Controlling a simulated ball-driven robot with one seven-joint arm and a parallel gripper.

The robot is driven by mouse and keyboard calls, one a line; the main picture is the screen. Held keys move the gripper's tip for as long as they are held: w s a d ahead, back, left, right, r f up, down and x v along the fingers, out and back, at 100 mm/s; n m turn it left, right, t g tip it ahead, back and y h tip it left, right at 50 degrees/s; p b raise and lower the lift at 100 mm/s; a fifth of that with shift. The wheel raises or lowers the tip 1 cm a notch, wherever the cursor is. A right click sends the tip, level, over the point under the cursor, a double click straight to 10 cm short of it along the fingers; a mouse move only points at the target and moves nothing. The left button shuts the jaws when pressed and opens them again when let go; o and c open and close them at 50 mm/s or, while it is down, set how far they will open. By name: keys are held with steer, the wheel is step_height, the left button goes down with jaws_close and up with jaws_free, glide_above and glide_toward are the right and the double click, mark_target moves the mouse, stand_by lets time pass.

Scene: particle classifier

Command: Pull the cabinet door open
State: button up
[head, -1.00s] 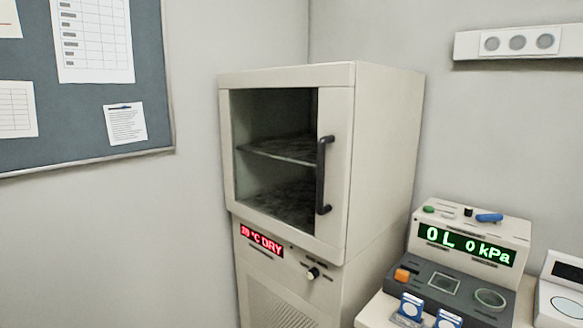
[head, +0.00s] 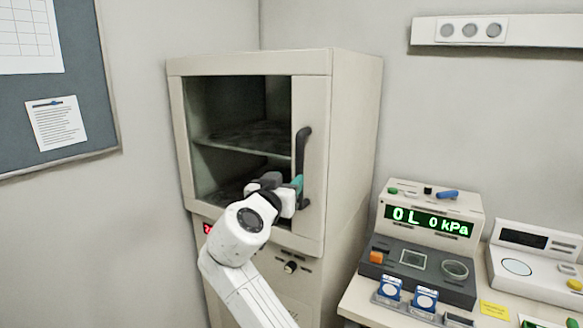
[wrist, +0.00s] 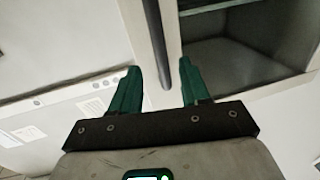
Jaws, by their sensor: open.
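The beige cabinet (head: 355,150) stands in the corner with its framed glass door (head: 312,120) shut. Dark shelves show through the glass. A black vertical bar handle (head: 302,150) is on the right side of the door frame. My gripper (head: 298,186) is at the lower part of the handle. In the wrist view, the two green fingers of my gripper (wrist: 158,80) are open, and the dark handle (wrist: 157,45) comes down between them, with a gap on each side. The fingers do not pinch it.
Right of the cabinet, a bench holds a device with a green display (head: 428,220), blue-and-white containers (head: 425,298) and a white instrument (head: 535,265). A notice board (head: 60,100) hangs on the left wall. A socket strip (head: 500,32) is on the right wall.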

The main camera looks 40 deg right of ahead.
mark_target(298, 170)
steer(key=p+x, duration=0.2)
steer(key=x, duration=0.7)
steer(key=shift+w+d+f, duration=0.1)
steer(key=shift+w+d, duration=0.1)
steer(key=shift+d, duration=0.15)
steer(key=shift+c, duration=0.2)
jaws_close()
